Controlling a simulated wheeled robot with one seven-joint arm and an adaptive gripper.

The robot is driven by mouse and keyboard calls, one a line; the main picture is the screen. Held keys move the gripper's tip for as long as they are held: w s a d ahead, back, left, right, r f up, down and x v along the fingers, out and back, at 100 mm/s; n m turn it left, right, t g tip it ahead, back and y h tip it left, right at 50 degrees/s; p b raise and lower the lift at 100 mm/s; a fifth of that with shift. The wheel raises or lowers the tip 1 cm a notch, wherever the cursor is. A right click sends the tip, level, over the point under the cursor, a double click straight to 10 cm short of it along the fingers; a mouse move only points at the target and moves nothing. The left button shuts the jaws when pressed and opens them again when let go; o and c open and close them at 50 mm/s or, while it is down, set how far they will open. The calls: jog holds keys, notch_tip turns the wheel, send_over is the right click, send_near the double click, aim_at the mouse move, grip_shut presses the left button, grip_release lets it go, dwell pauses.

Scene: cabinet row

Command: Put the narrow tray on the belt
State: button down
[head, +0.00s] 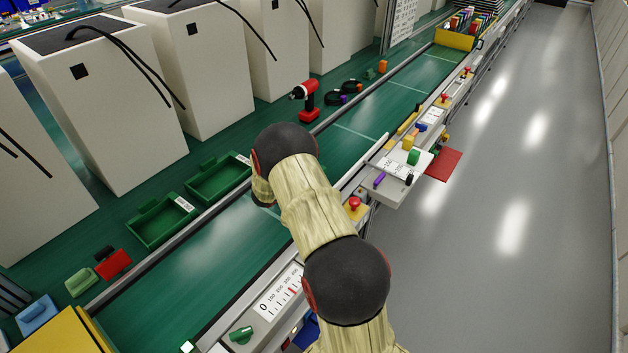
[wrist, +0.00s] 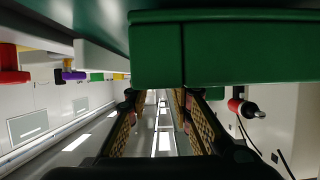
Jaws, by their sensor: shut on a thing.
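My gripper (wrist: 161,98) is shut on a green tray-like piece (wrist: 240,48) in the wrist view. The fingers close on the section at its left end. I take this piece to be the narrow tray, though its full shape is not visible. In the head view my own arm covers the gripper and the held piece. The belt (head: 222,262) is the long green strip between metal rails, and my arm reaches over it. Whether the held piece touches the belt cannot be told.
Two green trays, one nearer (head: 172,242) and one farther (head: 222,194), stand beside the belt's left rail. A red drill (head: 308,108) stands farther along. A side shelf (head: 388,188) with small parts and a red button (head: 354,202) lie right. The belt before my arm is clear.

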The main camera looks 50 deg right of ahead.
jog(key=shift+f, duration=0.6)
jog(key=shift+r, duration=0.1)
jog(key=c, duration=1.6)
grip_release()
